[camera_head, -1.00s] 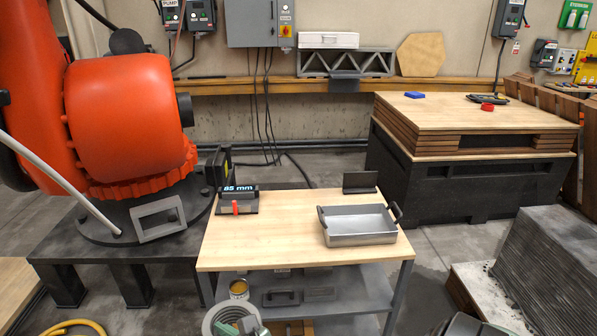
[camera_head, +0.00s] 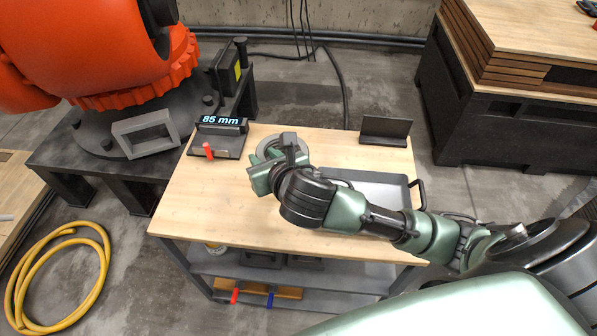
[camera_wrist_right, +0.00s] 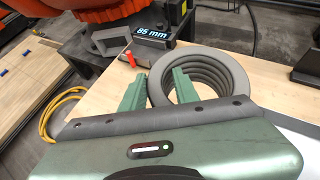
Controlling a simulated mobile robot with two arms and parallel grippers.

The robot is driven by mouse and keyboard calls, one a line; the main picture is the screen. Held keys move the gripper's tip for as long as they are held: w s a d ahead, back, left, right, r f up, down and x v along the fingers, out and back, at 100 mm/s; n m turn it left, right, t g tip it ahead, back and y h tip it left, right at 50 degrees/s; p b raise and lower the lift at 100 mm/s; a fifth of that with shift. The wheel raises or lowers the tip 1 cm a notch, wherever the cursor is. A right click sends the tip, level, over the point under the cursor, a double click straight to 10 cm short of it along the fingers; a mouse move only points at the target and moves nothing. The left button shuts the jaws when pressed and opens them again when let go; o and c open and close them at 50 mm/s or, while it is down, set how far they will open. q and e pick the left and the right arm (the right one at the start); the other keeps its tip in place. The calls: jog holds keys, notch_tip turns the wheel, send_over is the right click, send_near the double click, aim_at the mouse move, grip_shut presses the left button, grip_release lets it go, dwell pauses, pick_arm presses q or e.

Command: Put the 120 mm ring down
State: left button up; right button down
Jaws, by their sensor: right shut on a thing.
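The ring is grey with a ribbed, layered inner wall, and it shows best in the right wrist view (camera_wrist_right: 233,62). My right gripper (camera_wrist_right: 155,85) is shut on the ring's near left wall, with one green finger outside and the other inside the opening. In the head view, my right gripper (camera_head: 270,168) is over the table's left-middle part and hides much of the ring. Whether the ring touches the wooden table top (camera_head: 200,205) or hangs just above it, I cannot tell. My left gripper is not in view.
A dark stand with an "85 mm" display (camera_head: 222,122) and a red handle is left of the ring. A metal tray (camera_head: 390,182) lies under my right forearm. A black angled plate (camera_head: 385,131) stands at the back right. The table's front left is clear.

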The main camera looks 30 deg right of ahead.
jog(key=w+a+r, duration=0.2)
jog(key=w+r, duration=0.1)
jog(key=w, duration=0.1)
send_over(259, 205)
notch_tip(259, 205, down, 16)
jog(key=r, duration=0.1)
jog(key=f, duration=0.4)
jog(key=shift+w+f, duration=0.2)
jog(key=shift+f, duration=0.15)
jog(key=c, duration=1)
grip_release()
jog(key=shift+s+f, duration=0.1)
jog(key=shift+f, duration=0.05)
jog(key=shift+c, duration=0.2)
pick_arm(q)
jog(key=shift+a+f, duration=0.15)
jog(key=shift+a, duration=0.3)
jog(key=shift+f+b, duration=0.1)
jog(key=shift+b, duration=0.2)
pick_arm(e)
jog(key=v, duration=1.2)
